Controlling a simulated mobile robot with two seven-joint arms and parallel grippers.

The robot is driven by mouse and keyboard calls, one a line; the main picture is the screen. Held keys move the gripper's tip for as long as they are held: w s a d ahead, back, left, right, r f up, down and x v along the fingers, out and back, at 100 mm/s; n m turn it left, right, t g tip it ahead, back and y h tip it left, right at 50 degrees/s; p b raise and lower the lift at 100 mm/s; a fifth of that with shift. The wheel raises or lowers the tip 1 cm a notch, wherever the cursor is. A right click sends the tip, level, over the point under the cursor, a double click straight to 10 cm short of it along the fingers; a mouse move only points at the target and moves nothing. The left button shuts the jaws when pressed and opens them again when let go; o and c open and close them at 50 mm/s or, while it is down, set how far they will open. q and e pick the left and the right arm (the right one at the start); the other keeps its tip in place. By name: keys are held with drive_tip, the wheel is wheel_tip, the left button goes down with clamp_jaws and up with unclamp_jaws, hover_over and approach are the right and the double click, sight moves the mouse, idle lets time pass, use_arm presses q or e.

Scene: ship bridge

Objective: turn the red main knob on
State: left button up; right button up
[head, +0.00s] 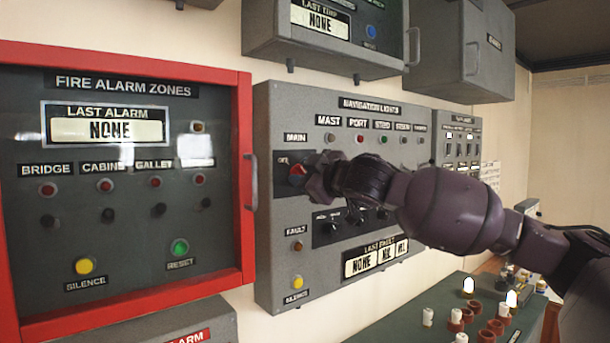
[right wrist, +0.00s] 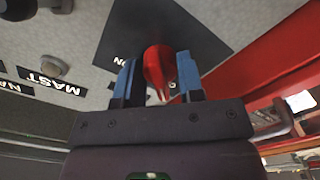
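The red main knob (head: 297,169) sits on a dark plate under the MAIN label of the grey navigation lights panel (head: 290,110). An OFF mark shows at its upper left in the head view. In the right wrist view the knob (right wrist: 157,66) stands between two blue-tipped fingers, and the ON mark (right wrist: 119,61) is beside the left finger. My right gripper (head: 306,182) is at the plate, its fingers close on both sides of the knob with little or no gap. The gripper hides part of the plate in the head view. My left gripper is out of view.
A red-framed fire alarm cabinet (head: 245,190) stands close on the left, its frame sticking out with a handle. Small switches (head: 334,228) sit below my right wrist. A grey box (head: 270,30) hangs above. A green-topped desk (head: 400,327) with small pieces is at lower right.

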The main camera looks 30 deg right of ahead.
drive_tip(key=shift+c, duration=0.6)
drive_tip(key=shift+m, duration=0.4)
drive_tip(key=m, duration=0.3)
drive_tip(key=shift+m, duration=0.4)
drive_tip(key=m+p, duration=0.2)
drive_tip(key=m, duration=0.4)
drive_tip(key=shift+p, duration=0.35)
drive_tip(key=shift+m+p, duration=0.4)
drive_tip(key=shift+m, duration=0.7)
drive_tip(key=m+p, duration=0.1)
drive_tip(key=m, duration=0.2)
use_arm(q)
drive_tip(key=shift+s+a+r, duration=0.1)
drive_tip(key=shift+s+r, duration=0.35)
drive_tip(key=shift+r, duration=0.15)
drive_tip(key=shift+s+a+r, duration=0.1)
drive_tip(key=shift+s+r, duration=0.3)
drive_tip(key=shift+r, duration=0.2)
use_arm(e)
drive_tip(key=shift+m, duration=0.9)
